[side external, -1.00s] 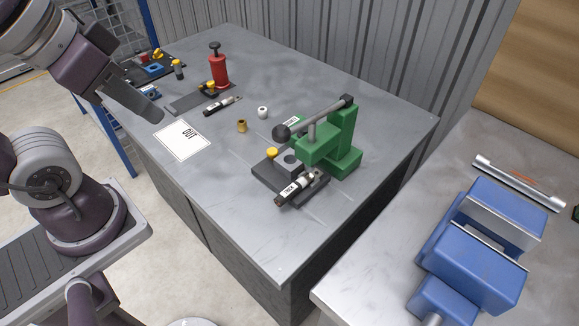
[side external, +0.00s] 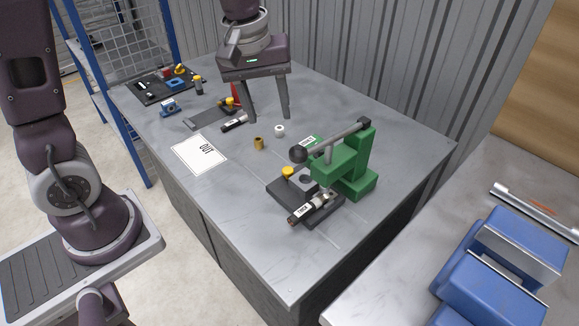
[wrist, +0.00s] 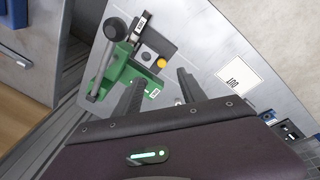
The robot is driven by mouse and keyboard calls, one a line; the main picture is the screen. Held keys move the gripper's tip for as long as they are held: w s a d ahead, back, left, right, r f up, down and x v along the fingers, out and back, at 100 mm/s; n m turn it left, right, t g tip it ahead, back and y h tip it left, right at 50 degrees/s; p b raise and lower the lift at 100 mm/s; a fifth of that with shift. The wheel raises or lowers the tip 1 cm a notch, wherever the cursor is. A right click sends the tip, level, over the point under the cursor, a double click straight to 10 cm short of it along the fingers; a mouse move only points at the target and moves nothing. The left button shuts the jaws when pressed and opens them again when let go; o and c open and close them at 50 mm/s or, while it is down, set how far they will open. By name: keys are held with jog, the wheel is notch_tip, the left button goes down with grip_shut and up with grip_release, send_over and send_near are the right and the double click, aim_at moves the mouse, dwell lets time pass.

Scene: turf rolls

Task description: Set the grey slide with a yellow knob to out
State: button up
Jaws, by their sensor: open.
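A yellow knob (side external: 288,171) stands on the dark base of the green press; it also shows in the wrist view (wrist: 161,63), beside a grey block. A second yellow knob (side external: 229,102) sits at the end of a flat grey plate (side external: 203,119) farther back. I cannot tell for sure which is the named slide. A white sheet reading OUT (side external: 199,153) lies flat on the bench's left. My gripper (side external: 269,119) is open and empty, pointing down above the bench behind the press. Its fingers (wrist: 160,78) show apart in the wrist view.
The green press (side external: 355,175) has a long grey lever with a ball end. A labelled dark cylinder (side external: 307,210) lies at its base, another (side external: 235,123) by the plate. A brass piece (side external: 258,143) and a white ring (side external: 279,130) stand between. The front bench area is clear.

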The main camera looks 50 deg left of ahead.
aim_at(288, 169)
jog(key=w+f+n, duration=0.1)
jog(key=w+f, duration=0.1)
jog(key=f, duration=0.2)
jog(key=w+a+f+n+g, duration=0.1)
jog(key=w+f+n, duration=0.1)
jog(key=f, duration=0.2)
jog(key=w+a+f+n, duration=0.1)
jog(key=w+f, duration=0.1)
jog(key=f, duration=0.2)
jog(key=shift+w+n+g, duration=0.15)
jog(key=shift+n+g, duration=0.25)
notch_tip(288, 169, down, 8)
jog(key=shift+w+f, duration=0.15)
jog(key=shift+f, duration=0.05)
grip_shut()
jog(key=shift+r, duration=0.1)
